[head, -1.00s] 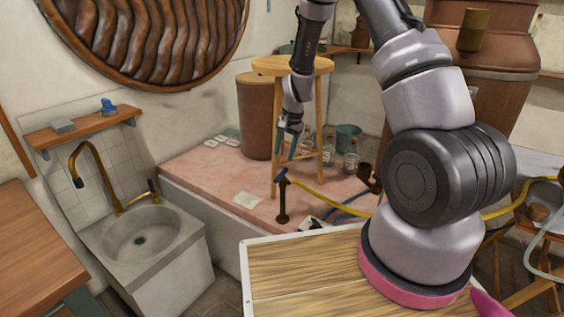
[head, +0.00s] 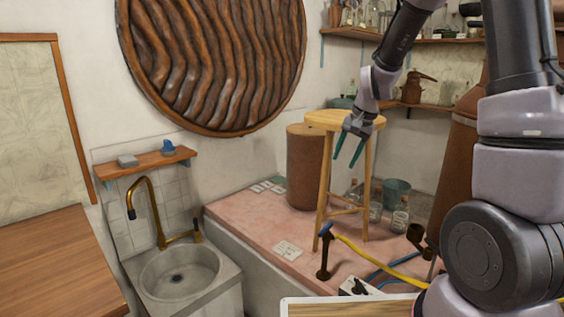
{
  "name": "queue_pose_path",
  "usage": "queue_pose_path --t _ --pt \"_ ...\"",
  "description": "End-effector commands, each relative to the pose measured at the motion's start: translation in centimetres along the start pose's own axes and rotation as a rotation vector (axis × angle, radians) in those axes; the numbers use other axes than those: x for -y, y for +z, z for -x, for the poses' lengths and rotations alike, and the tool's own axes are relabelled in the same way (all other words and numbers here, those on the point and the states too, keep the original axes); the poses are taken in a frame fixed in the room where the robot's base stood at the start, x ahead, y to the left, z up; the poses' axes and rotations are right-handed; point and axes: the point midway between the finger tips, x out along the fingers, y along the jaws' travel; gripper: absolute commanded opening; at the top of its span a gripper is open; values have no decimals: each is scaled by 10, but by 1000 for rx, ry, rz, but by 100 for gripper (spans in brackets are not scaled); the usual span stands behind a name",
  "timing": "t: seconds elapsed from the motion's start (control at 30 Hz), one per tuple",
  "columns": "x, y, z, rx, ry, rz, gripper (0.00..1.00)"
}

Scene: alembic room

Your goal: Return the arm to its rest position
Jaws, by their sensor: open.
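My gripper (head: 351,147) hangs from my arm in the upper right of the head view. Its two teal fingers are apart and point down, with nothing between them. In the picture it overlaps the wooden stool (head: 338,118), in front of the seat's right part and a leg. I cannot tell how far it is from the stool. My arm rises at the right edge and bends over at the top, folding down to the gripper.
The stool stands on a pink platform (head: 240,224) with a brown cylinder (head: 304,178), glass bottles (head: 400,215) and a yellow hose (head: 372,262). A sink (head: 180,275) is at lower left, below a small shelf (head: 145,165). A wooden table (head: 55,262) is at far left.

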Motion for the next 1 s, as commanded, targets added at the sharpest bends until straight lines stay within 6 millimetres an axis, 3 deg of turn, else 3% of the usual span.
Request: queue_pose_path --t 0.03,0.2,0.5,0.73,1.0 --pt "-1 3 22 -19 -16 12 53" --pt "-9 20 85 -66 -54 57 53" --pt "-37 63 175 -161 -100 136 53" --pt "-67 104 225 -241 -121 191 53" --pt "-93 138 251 -306 -127 231 53"
